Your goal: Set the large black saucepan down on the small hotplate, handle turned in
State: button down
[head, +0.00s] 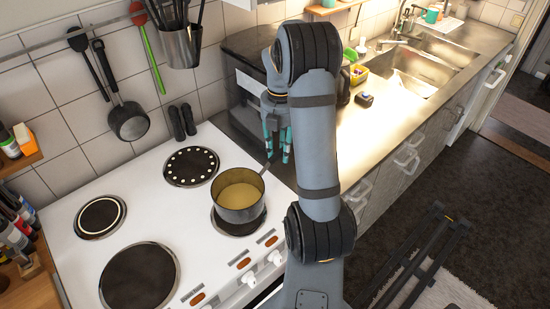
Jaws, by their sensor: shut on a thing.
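One saucepan (238,212) is in view, dark grey outside, with pale yellow contents. It is upright over the front right hotplate (237,229), whose dark edge shows below it; I cannot tell whether it touches. Its handle (264,169) points up and right in the picture, toward the worktop side. My gripper (277,156), with teal fingers, is shut at the handle's end; my arm partly hides it. The back left hotplate (100,216) has a pale ring and looks smaller than the front left hotplate (138,278). The back right hotplate (190,166) has a ring of white dots.
The white cooker top (78,252) is otherwise clear. Control knobs (249,281) line its front edge. A dark oven-like box (245,85) stands behind my gripper. Utensils (128,120) hang on the tiled wall, and bottles (15,225) stand at the left.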

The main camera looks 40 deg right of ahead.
jog(key=f, duration=0.2)
jog(key=w+f, duration=0.1)
jog(key=f, duration=0.1)
jog(key=shift+w+a+f+p, duration=0.1)
jog(key=shift+a+f+p, duration=0.05)
jog(key=shift+f+p, duration=0.25)
jog(key=c, duration=1.4)
grip_release()
jog(key=shift+r, duration=0.1)
notch_tip(320, 180, up, 12)
